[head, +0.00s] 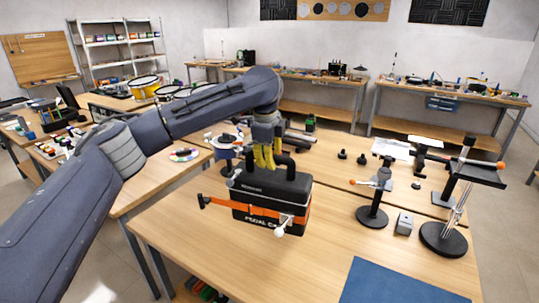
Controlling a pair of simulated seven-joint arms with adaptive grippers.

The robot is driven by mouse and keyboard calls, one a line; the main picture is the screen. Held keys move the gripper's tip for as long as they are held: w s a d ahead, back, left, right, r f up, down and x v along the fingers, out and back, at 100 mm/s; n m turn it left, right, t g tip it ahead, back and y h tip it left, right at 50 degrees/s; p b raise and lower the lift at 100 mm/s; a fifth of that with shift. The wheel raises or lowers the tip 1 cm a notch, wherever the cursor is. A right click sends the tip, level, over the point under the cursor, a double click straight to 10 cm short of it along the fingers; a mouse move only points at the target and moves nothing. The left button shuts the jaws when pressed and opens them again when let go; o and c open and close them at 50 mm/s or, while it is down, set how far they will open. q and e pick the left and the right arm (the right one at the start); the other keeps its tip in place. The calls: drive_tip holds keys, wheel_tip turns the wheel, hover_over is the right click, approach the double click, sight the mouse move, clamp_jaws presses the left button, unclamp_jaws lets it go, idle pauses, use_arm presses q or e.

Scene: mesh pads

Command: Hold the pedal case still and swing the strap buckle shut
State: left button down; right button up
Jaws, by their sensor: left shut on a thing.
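The black pedal case (255,195) stands upright on the wooden table, with white lettering on its front. An orange strap (262,212) runs across its front. At the left, an orange piece with a black end (205,202) sticks out past the case. A small white knob (280,231) shows low at the front; I cannot tell for certain which part is the buckle. My left gripper (265,164), with yellow fingers, comes down from above and is shut at the black handle (287,164) on top of the case. The fingers partly hide the handle. My right gripper is not in view.
Right of the case stand a small round-based stand (372,214), a grey block (404,223) and a taller stand with a black plate (445,238). A blue mat (395,283) lies at the front right.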

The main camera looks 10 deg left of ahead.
sight(269, 205)
use_arm(q)
drive_tip(key=shift+s+f, duration=0.15)
drive_tip(key=shift+f, duration=2.85)
drive_tip(key=shift+s+f, duration=0.1)
drive_tip(key=shift+f, duration=3.05)
drive_tip(key=shift+f, duration=1.05)
drive_tip(key=shift+f, duration=0.95)
